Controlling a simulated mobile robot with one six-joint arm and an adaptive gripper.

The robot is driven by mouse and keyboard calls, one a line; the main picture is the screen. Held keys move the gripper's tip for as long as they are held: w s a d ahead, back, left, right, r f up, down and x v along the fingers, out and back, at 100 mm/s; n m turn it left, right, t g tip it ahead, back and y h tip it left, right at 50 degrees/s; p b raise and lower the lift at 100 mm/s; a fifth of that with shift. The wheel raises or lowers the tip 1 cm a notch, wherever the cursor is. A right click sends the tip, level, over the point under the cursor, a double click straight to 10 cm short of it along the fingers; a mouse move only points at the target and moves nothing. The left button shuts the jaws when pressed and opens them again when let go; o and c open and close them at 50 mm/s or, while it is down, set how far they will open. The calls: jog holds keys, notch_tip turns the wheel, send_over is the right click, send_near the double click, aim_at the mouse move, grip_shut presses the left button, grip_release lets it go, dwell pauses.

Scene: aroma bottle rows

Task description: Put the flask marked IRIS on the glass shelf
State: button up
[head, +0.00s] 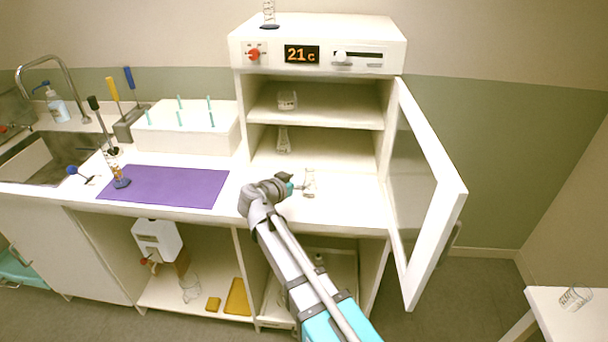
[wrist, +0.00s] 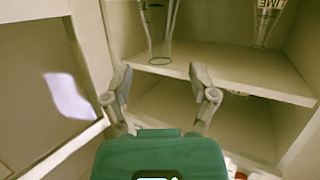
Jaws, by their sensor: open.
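In the wrist view, which looks upside down, a clear flask (wrist: 159,45) shows past my open gripper (wrist: 162,82), roughly in line with the gap. A second flask (head: 284,140) stands inside the cabinet. A labelled flask shows in the wrist view (wrist: 266,20), partly cut off, its lettering unclear. I cannot read IRIS on any flask, nor tell which surface is the glass shelf.
The white cabinet (head: 318,27) has its glazed door (head: 452,190) swung open at the right. A beaker (head: 287,100) stands on its upper shelf (head: 340,114). A purple mat (head: 165,187), white rack (head: 185,138) and sink (head: 50,158) lie left. A side table (head: 550,315) holds glassware at lower right.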

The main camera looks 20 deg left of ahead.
jog(key=p+v, duration=0.1)
jog(key=v, duration=0.5)
jog(key=shift+s, duration=0.15)
jog(key=shift+o, duration=0.3)
